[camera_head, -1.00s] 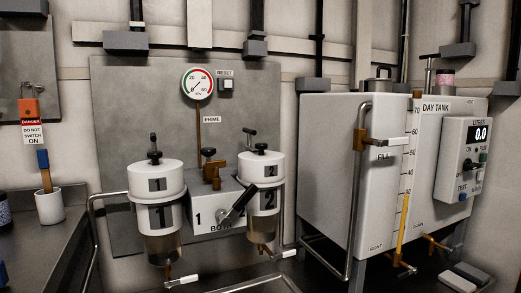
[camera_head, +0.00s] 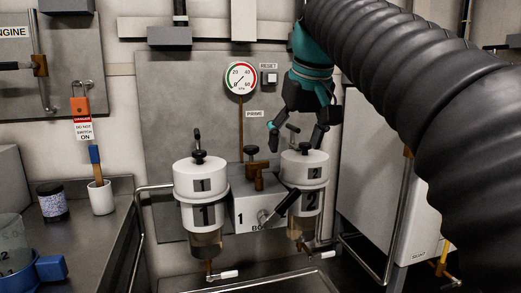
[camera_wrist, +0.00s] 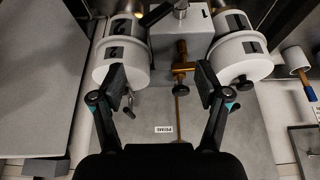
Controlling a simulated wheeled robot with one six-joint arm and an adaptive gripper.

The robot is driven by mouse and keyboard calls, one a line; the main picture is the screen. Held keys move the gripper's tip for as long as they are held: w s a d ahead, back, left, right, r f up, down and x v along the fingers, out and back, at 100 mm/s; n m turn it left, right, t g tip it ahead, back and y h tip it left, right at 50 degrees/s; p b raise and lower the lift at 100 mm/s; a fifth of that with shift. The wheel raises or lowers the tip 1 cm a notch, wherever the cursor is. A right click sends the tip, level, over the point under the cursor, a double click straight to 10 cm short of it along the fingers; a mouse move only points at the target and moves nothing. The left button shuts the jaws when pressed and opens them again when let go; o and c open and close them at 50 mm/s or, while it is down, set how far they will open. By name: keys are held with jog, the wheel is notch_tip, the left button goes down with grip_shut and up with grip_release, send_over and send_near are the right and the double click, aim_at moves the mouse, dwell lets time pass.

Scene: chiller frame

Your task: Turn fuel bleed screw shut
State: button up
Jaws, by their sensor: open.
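My gripper (camera_head: 296,136) is open and points down above the white filter marked 2 (camera_head: 304,165). In the head view a small dark screw with a cross handle (camera_head: 293,128) shows between its fingers. In the wrist view this cross-handled screw (camera_wrist: 129,103) is beside the left finger, apart or touching I cannot tell. Between the open fingers (camera_wrist: 160,84) is mostly bare panel, with a brass fitting (camera_wrist: 181,68) near the right finger. No label shows which part is the bleed screw.
The filter marked 1 (camera_head: 200,178) stands left, with a black knob on top. A selector box (camera_head: 247,212) with a lever sits between the filters. A pressure gauge (camera_head: 241,77) is on the back panel. The day tank (camera_head: 370,200) is at right, partly hidden by my arm.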

jog(key=n+p, duration=0.1)
send_near(260, 162)
jog(key=b+x, duration=0.5)
jog(key=x, duration=0.3)
jog(key=shift+w+f, duration=0.15)
jog(key=shift+f, duration=0.15)
jog(key=shift+c, duration=0.2)
